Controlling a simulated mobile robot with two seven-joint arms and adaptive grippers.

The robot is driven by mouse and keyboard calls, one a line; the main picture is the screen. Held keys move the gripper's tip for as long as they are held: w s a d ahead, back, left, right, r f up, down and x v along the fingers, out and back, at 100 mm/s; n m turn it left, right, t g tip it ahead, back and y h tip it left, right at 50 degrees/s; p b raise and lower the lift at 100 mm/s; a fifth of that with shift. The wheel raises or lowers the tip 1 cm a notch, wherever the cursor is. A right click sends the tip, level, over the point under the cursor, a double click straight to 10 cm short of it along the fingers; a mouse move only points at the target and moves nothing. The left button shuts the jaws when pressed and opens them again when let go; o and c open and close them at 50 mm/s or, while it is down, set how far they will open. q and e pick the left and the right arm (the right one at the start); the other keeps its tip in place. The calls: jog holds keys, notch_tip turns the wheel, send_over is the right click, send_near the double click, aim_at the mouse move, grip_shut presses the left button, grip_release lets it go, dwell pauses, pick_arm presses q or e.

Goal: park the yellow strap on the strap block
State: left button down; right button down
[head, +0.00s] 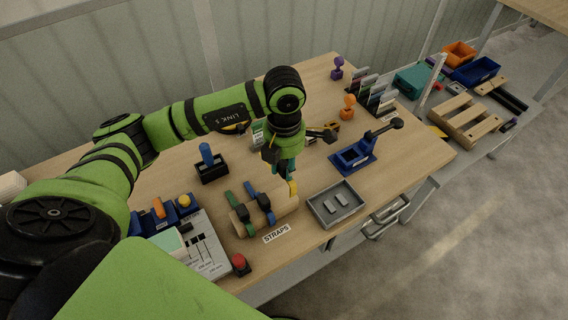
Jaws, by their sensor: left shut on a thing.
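The strap block (277,200) is a light wooden half-round block near the table's front edge, behind a label reading STRAPS. A green strap (243,216) and a blue strap (262,204) lie over its left and middle parts. The yellow strap (293,187) shows at the block's right end, just below my left gripper (286,173). My left gripper points down and is shut on the yellow strap; its fingers partly hide the hold. I cannot tell whether the strap touches the block. My right gripper is not in view.
A grey tray (336,205) with small metal pieces stands right of the block. A blue clamp fixture (353,158) is behind it. A dark holder with a blue handle (208,162) stands to the left. A control panel with a red button (239,262) is at front left.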

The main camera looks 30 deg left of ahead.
pick_arm(q)
jog(key=b, duration=0.3)
send_over(284, 196)
jog(key=shift+w+f, duration=0.1)
jog(key=shift+f, duration=2)
jog(key=shift+b, duration=0.3)
jog(key=shift+b, duration=0.5)
jog(key=shift+f+b, duration=3.05)
jog(key=shift+f, duration=0.05)
jog(key=c, duration=0.9)
grip_release()
jog(key=shift+r, duration=0.1)
notch_tip(284, 196, up, 12)
